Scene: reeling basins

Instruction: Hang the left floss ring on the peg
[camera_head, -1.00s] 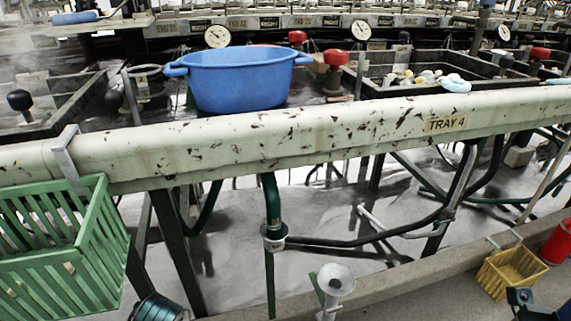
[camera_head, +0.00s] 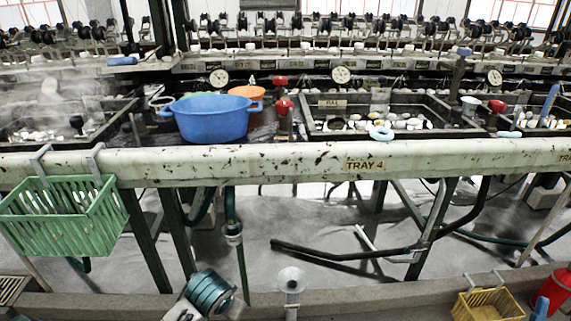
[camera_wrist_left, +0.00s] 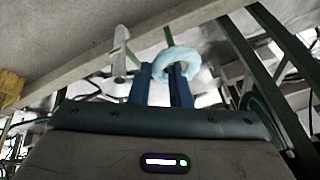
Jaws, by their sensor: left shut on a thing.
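In the left wrist view, my left gripper (camera_wrist_left: 160,70) has its two dark blue fingers shut on a pale blue floss ring (camera_wrist_left: 182,53). The ring sits at the fingertips, its loop showing around the right-hand finger. I cannot tell which post is the peg. My right gripper is not in view.
The pale TRAY 4 rail (camera_head: 280,163) crosses the head view. A green basket (camera_head: 75,215) hangs from it at left. A blue tub (camera_head: 212,118) stands behind it. A pale flared post (camera_head: 291,282) and yellow basket (camera_head: 487,304) are below. Hoses and legs crowd beneath.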

